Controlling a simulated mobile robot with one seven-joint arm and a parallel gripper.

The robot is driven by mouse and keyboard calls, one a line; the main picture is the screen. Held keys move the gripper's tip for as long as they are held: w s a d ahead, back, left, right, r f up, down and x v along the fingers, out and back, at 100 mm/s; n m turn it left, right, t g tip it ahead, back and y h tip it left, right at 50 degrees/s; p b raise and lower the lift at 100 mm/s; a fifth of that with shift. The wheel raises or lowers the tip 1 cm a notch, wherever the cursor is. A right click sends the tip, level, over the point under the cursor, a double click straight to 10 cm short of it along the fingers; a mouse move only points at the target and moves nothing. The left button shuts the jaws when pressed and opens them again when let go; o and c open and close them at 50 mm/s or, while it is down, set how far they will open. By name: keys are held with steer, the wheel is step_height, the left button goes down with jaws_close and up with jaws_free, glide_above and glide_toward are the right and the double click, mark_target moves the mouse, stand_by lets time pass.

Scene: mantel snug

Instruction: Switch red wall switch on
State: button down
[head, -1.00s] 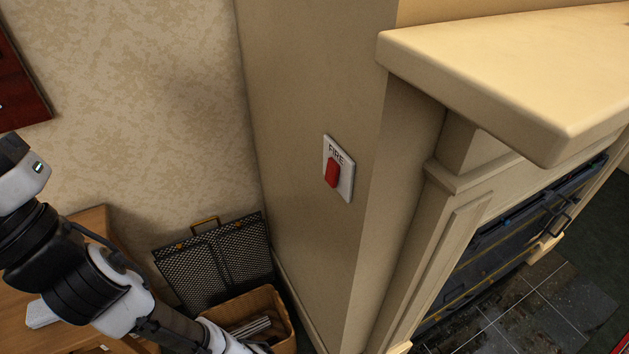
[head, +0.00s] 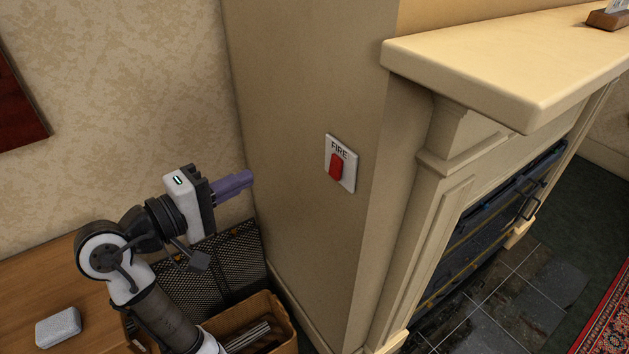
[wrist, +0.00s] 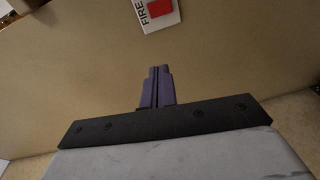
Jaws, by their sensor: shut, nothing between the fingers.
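The red wall switch (head: 336,167) sits on a white plate (head: 348,175) marked FIRE, on the beige side wall left of the mantel. In the wrist view the red switch (wrist: 160,8) and part of its plate (wrist: 158,22) show at the top edge, cut off by the frame. My gripper (head: 250,179) is shut and empty, with purple fingers pointing right toward the wall. It is to the left of the switch and apart from it. In the wrist view the closed fingers (wrist: 159,70) lie below the switch.
The cream mantel shelf (head: 500,65) juts out at the right above a fireplace (head: 490,225). Below my arm are a black mesh screen (head: 240,255) and a cardboard box (head: 280,312). A wooden table (head: 40,275) with a grey block (head: 58,327) is at the lower left.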

mark_target(332, 174)
steer(key=s+d+f+g, duration=0.1)
steer(key=s+f+g+h, duration=0.1)
steer(key=shift+s+d+m+g, duration=0.15)
steer(key=shift+d+m+g, duration=0.2)
steer(key=shift+m+g, duration=0.05)
steer(key=p+x, duration=0.1)
steer(key=x, duration=0.6)
steer(key=p+x, duration=0.2)
steer(key=x, duration=0.4)
steer(key=shift+w+d+r+p, duration=0.15)
steer(key=shift+w+d+p, duration=0.15)
steer(key=shift+w+d, duration=0.1)
